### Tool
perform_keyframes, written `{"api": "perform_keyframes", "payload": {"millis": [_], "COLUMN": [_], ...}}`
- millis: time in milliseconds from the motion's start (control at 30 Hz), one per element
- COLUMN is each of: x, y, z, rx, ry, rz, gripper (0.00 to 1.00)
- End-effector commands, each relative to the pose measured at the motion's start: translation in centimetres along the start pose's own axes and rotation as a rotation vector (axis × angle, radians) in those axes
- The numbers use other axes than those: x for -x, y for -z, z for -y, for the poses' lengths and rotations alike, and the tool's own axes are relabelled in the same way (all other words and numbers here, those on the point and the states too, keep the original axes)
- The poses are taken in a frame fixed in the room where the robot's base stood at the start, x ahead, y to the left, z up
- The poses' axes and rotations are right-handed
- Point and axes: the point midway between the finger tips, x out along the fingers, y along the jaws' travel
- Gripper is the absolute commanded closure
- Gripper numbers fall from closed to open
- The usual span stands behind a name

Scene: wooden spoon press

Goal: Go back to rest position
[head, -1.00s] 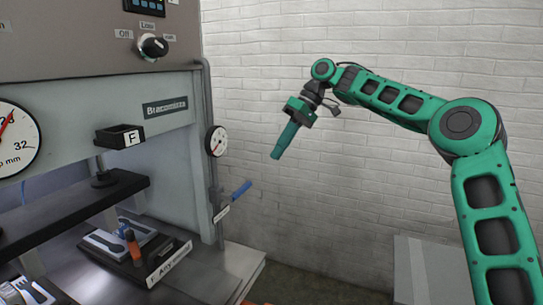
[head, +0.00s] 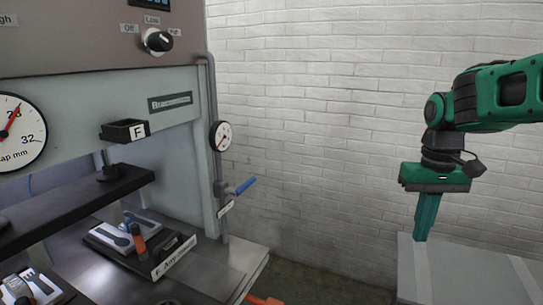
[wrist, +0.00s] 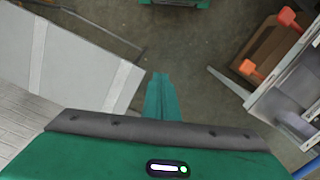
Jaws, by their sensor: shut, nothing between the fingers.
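My green gripper (head: 426,218) is at the right of the head view, pointing down and a little left. Its fingers are together with nothing between them. It is in the air in front of the white brick wall, near a grey box-like surface (head: 450,268); I cannot tell how far apart they are. The wrist view shows the closed fingers (wrist: 161,90) over the dark floor. The press (head: 175,130) stands at the left of the head view, well apart from my gripper.
The press carries a dial gauge (head: 220,136), a blue-handled valve (head: 241,186), a knob (head: 157,41) and a tray marked F (head: 150,262) with an orange-handled tool (head: 138,240). Orange parts (wrist: 289,18) show at the right of the wrist view. Floor (wrist: 200,50) between is clear.

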Motion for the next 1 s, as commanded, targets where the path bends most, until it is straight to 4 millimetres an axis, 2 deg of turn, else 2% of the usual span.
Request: {"api": "perform_keyframes", "payload": {"millis": [33,200,300,433,600,1000], "x": [-0.6,-3.6,-5.5,-7.6,-8.8,-8.9], "y": [-2.4,-9.9,-13.8,-17.5,-19.5,-19.6], "z": [-1.8,-6.6,-8.3,-9.4,-9.8,-9.8], "rx": [-0.060,-0.253,-0.345,-0.428,-0.472,-0.474], "ry": [-0.007,-0.011,-0.003,0.009,0.018,0.018], "rz": [-0.005,-0.019,-0.024,-0.026,-0.026,-0.025], "gripper": [1.00,1.00,1.00,1.00,1.00,1.00]}}
